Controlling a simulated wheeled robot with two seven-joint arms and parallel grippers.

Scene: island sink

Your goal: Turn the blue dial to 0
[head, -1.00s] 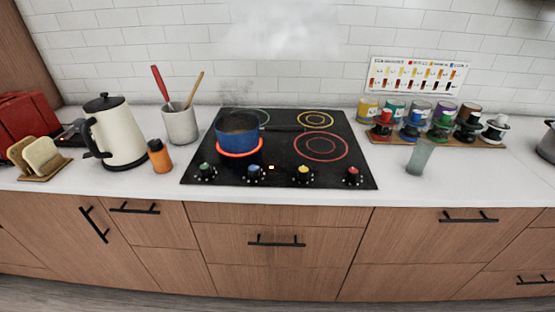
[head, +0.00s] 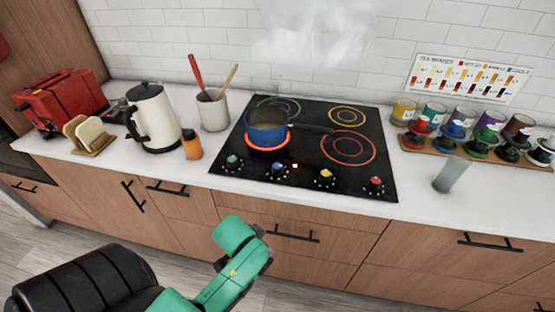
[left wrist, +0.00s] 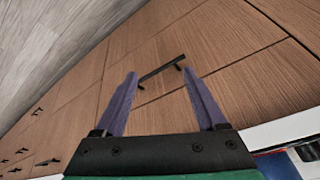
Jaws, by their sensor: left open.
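The blue dial (head: 278,167) is on the front edge of the black cooktop, second from the left in a row with a green dial (head: 232,160), a yellow dial (head: 326,175) and a red dial (head: 375,184). Its exact setting is too small to read. A blue pot (head: 266,129) stands on a burner whose ring glows orange-red. My green left arm is below the counter edge in the head view. My left gripper (left wrist: 160,74) is open and empty in the left wrist view, facing the drawer fronts, apart from the dial. My right gripper is not seen.
The cooktop (head: 310,155) is set in a white counter. An orange bottle (head: 192,144), kettle (head: 153,118) and utensil crock (head: 212,110) stand left of it. A tilted translucent cup (head: 450,175) and a rack of colored cups are right. Drawer handles (head: 293,236) stick out below.

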